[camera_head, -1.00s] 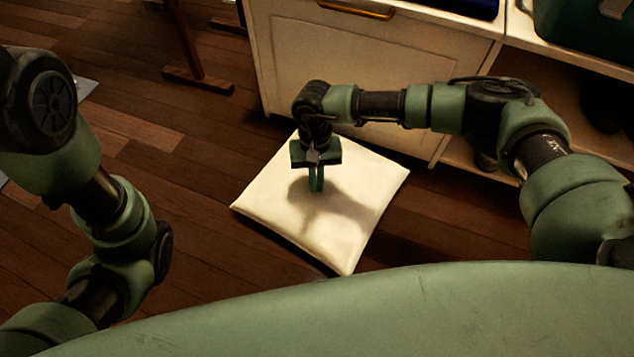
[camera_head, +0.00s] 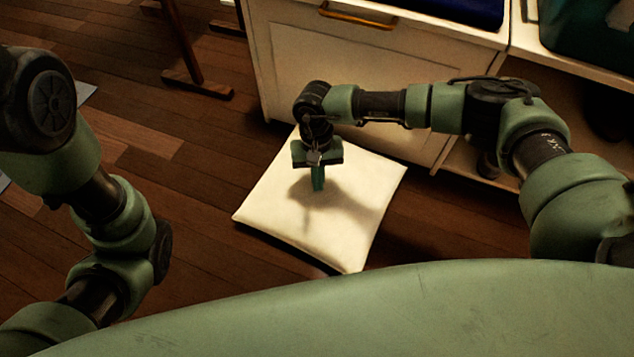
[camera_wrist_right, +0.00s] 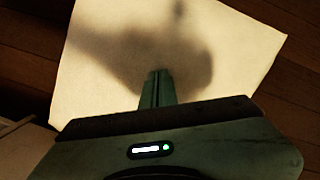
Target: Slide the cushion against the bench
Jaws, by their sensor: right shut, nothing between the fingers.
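The cream square cushion (camera_head: 350,215) lies flat on the wooden floor in front of the white bench (camera_head: 345,75). Its far corner is close to the bench front, partly hidden by my right wrist, so I cannot tell whether they touch. My right gripper (camera_head: 318,186) points down over the cushion, its fingers shut and empty. In the right wrist view the shut fingers (camera_wrist_right: 157,80) show over the cushion (camera_wrist_right: 110,60) and its shadow; contact is unclear. My left arm is at the left edge of the head view, its gripper out of frame.
An open shelf section (camera_head: 470,165) with dark items adjoins the bench on the right. A teal bin (camera_head: 590,35) stands on top. A wooden stand's leg (camera_head: 190,55) rests on the floor at the upper left. Floor left of the cushion is clear.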

